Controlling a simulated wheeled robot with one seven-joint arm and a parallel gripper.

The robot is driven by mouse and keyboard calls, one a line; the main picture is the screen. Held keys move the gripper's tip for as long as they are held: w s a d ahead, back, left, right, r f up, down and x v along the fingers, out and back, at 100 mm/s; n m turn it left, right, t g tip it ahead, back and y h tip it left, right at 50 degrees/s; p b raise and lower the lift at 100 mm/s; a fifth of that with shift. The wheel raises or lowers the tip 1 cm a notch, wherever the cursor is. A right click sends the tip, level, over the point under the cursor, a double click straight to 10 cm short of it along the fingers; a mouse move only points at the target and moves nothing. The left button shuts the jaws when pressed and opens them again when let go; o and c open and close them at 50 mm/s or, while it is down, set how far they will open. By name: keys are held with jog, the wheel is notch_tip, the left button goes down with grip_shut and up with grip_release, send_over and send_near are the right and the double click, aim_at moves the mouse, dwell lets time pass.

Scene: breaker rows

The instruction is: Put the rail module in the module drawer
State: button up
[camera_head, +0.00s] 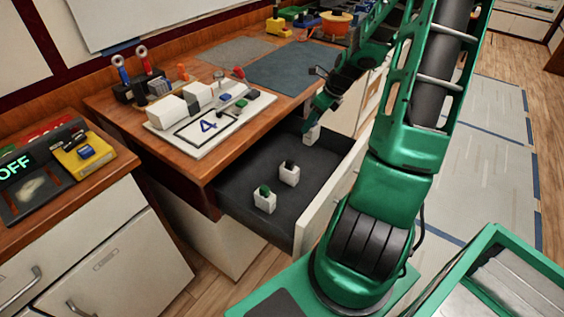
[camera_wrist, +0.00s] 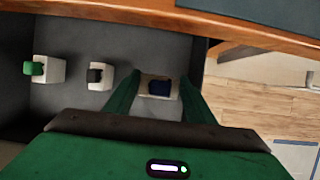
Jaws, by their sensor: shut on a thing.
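My gripper (camera_head: 314,120) is shut on a white rail module (camera_head: 311,134) with a dark blue top. The wrist view shows this module (camera_wrist: 159,88) between the two green fingers. It is inside the outline of the open module drawer (camera_head: 235,187), at the drawer's far end. I cannot tell whether it touches the drawer floor. Two other white modules stand upright in the drawer, one with a green top (camera_head: 265,200) and one with a black top (camera_head: 289,174). In the wrist view they are left of the held module, apart from it.
A white board marked 4 (camera_head: 208,126), with several modules on it, lies on the wooden bench (camera_head: 105,101) above the drawer. The white drawer front (camera_head: 325,199) stands close to my arm. An OFF panel (camera_head: 20,171) and a yellow box (camera_head: 84,157) are at left.

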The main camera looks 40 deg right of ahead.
aim_at(310, 141)
notch_tip(310, 141, down, 9)
jog(key=shift+f, duration=0.2)
dwell(0.4)
jog(key=o, duration=1.1)
